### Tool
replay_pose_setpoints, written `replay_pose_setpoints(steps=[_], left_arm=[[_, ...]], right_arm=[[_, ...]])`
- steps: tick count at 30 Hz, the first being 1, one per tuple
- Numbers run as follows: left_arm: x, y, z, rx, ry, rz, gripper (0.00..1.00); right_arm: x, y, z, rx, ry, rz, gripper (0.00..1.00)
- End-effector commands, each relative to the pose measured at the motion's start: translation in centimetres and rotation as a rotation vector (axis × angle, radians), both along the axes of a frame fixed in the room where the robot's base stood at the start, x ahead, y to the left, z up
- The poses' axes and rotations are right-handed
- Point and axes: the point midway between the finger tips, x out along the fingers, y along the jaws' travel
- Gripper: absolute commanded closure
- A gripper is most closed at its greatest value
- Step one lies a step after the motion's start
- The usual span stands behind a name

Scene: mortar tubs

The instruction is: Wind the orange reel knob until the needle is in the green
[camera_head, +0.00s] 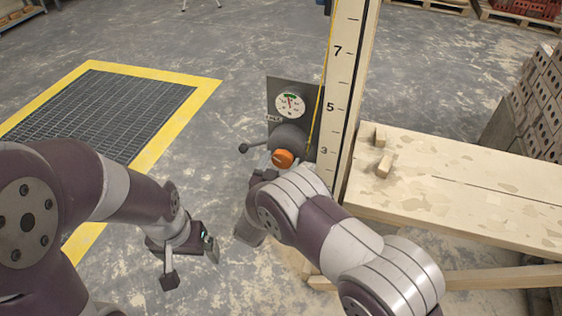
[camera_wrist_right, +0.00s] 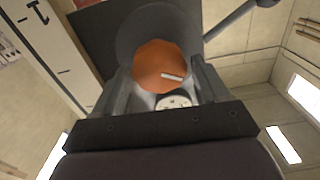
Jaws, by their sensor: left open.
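The orange reel knob (camera_head: 283,158) sits on a grey reel at the foot of the tall measuring board. Above it the round white gauge (camera_head: 291,105) has a green band at the top, and its red needle points up toward that band; I cannot tell exactly where the tip ends. My right gripper (camera_head: 263,175) is at the knob. In the right wrist view the knob (camera_wrist_right: 161,67) with its white mark lies between the two fingers (camera_wrist_right: 162,80); whether they press on it I cannot tell. My left gripper (camera_head: 190,262) is open and empty, left of the reel.
A grey handle with a ball end (camera_head: 244,148) sticks out left of the reel. The numbered board (camera_head: 338,105) stands right of it, beside a wooden bench (camera_head: 460,190). A yellow-edged floor grate (camera_head: 105,110) lies left; the floor between is clear.

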Motion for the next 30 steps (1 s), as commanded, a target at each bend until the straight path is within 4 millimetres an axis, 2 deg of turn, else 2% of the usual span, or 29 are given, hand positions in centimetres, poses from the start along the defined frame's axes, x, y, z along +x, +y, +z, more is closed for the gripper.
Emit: replay_pose_setpoints(steps=[1,3,4,8,12,16,25,26,27,30], left_arm=[[0.0,0.0,0.0,0.0,0.0,0.0,0.0],[0.0,0.0,0.0,0.0,0.0,0.0,0.0],[0.0,0.0,0.0,0.0,0.0,0.0,0.0],[0.0,0.0,-0.5,0.0,0.0,0.0,0.0],[0.0,0.0,-2.1,0.0,0.0,0.0,0.0],[0.0,0.0,-2.7,0.0,0.0,0.0,0.0],[0.0,0.0,-2.5,0.0,0.0,0.0,0.0],[0.0,0.0,-2.5,0.0,0.0,0.0,0.0],[0.0,0.0,-2.5,0.0,0.0,0.0,0.0],[0.0,0.0,-2.5,0.0,0.0,0.0,0.0]], right_arm=[[0.0,0.0,0.0,0.0,0.0,0.0,0.44],[0.0,0.0,0.0,0.0,0.0,0.0,0.67],[0.0,0.0,0.0,0.0,0.0,0.0,0.68],[0.0,0.0,-0.2,0.035,-0.011,0.0,0.68],[0.0,-0.1,-0.5,0.239,-0.08,0.0,0.68],[0.0,-0.2,-0.3,0.378,-0.124,0.0,0.67],[0.0,-0.2,0.0,0.402,-0.13,0.0,0.67],[0.0,-0.2,0.0,0.402,-0.13,0.0,0.27],[0.0,-0.2,0.0,0.401,-0.13,0.0,0.14],[0.0,-0.2,0.0,0.401,-0.13,0.0,0.11]])
